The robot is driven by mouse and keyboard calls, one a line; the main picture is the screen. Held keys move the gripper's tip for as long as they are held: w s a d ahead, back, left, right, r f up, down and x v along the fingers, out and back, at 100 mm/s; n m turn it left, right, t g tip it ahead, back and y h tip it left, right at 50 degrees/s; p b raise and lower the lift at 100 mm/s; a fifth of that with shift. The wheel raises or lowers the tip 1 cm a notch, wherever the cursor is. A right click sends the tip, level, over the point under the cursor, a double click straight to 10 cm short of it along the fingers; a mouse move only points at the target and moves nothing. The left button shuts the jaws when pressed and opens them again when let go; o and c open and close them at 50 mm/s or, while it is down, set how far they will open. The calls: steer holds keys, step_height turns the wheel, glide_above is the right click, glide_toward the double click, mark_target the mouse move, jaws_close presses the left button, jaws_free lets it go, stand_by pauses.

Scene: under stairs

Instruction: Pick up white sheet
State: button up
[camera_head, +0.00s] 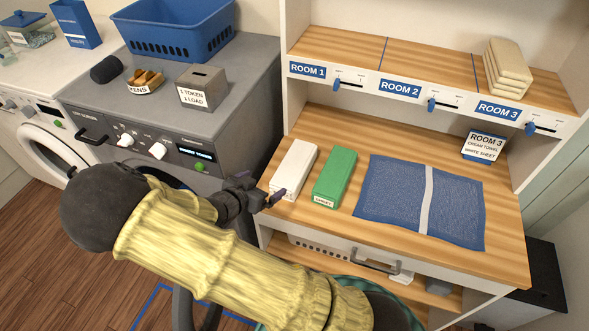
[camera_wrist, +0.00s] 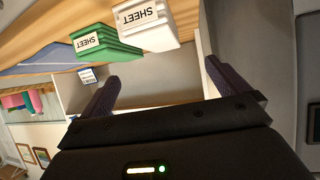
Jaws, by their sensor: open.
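The white sheet (camera_head: 296,168) is a folded block lying on the wooden counter, near its left end. In the wrist view the white sheet (camera_wrist: 150,27) shows its SHEET label, at the top and beyond the fingertips. My gripper (camera_head: 270,193) is at the counter's left edge, close to the front end of the white sheet. In the wrist view my gripper (camera_wrist: 161,72) has its two dark fingers wide apart with nothing between them. I cannot tell whether a finger touches the sheet.
A green sheet (camera_head: 334,177) lies just right of the white one. A blue cloth with a pale stripe (camera_head: 388,198) covers the counter's middle. A ROOM 3 card (camera_head: 484,147) stands behind it. Cream towels (camera_head: 507,70) are stacked on the upper shelf. A grey washer (camera_head: 95,95) stands left.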

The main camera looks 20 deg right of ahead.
glide_toward(291, 168)
steer(key=x, duration=0.3)
steer(key=p+x, duration=0.1)
steer(key=x, duration=0.1)
steer(key=shift+w+a+f, duration=0.2)
steer(key=shift+w+f, duration=0.05)
steer(key=shift+f, duration=0.15)
steer(key=shift+w+d, duration=0.1)
steer(key=shift+d, duration=0.2)
steer(key=p+x, duration=0.2)
steer(key=x, duration=0.2)
steer(key=shift+w+d, duration=0.15)
steer(key=shift+d, duration=0.2)
steer(key=shift+c, duration=0.4)
steer(key=c, duration=1.1)
